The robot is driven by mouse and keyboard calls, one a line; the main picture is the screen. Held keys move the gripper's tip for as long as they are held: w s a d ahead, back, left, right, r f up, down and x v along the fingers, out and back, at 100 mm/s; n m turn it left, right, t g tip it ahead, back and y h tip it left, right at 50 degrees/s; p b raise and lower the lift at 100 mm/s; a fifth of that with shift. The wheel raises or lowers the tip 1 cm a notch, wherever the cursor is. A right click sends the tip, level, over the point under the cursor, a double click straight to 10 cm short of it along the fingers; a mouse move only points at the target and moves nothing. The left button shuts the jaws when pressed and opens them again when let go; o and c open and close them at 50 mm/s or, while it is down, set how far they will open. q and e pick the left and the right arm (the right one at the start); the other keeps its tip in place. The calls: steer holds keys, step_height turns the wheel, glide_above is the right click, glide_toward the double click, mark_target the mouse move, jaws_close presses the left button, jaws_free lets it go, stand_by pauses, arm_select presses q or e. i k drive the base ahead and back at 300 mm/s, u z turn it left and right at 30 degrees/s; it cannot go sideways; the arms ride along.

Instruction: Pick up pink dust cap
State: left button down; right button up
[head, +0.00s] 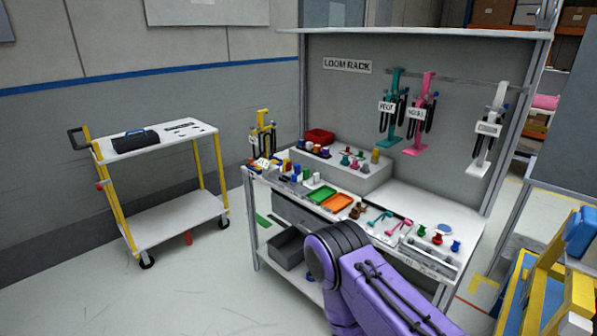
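I cannot single out the pink dust cap with certainty, because the small parts on the bench are tiny in the head view. A small pink piece (400,226) lies on the white bench top (432,206), right of a similar teal piece (378,216). Several small coloured caps or plugs stand near it, among them a red one (437,240) and a blue one (456,245). More small coloured pieces stand on the raised white block (345,174). My purple arm rises at the bottom, in front of the bench. Neither gripper is in view.
An orange tray (337,202) and a green tray (321,195) lie on the bench. Teal, pink and white harness holders hang from the rack rail (455,82). A white cart (160,139) stands at left, with open floor between. A yellow-and-blue structure (575,275) stands at right.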

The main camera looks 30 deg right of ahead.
mark_target(354, 165)
steer(key=u, duration=0.25)
steer(key=i, duration=1.4)
steer(key=z, duration=0.55)
